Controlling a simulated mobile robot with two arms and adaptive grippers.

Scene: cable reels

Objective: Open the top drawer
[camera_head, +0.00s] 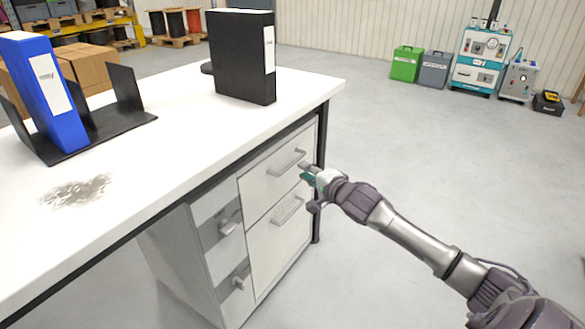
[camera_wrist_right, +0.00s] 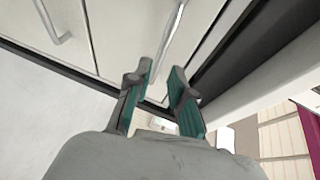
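The white drawer unit under the table shows a top drawer (camera_head: 262,182) with a grey bar handle (camera_head: 287,162). Its front looks flush, so the drawer appears closed. A lower drawer (camera_head: 275,240) with its own handle (camera_head: 287,210) sits below it. My right gripper (camera_head: 306,173) is just right of the top handle. In the right wrist view my right gripper (camera_wrist_right: 160,72) is open and empty, with two teal-padded fingers apart. A bar handle (camera_wrist_right: 173,40) lies just ahead of the fingertips, and another handle (camera_wrist_right: 50,25) is at upper left. My left gripper is not in view.
The white tabletop (camera_head: 190,110) overhangs the drawers, with a dark frame and leg (camera_head: 321,140) close to my right gripper. A black binder (camera_head: 240,60) and a blue binder (camera_head: 45,95) stand on it. More handles (camera_head: 230,222) show further left.

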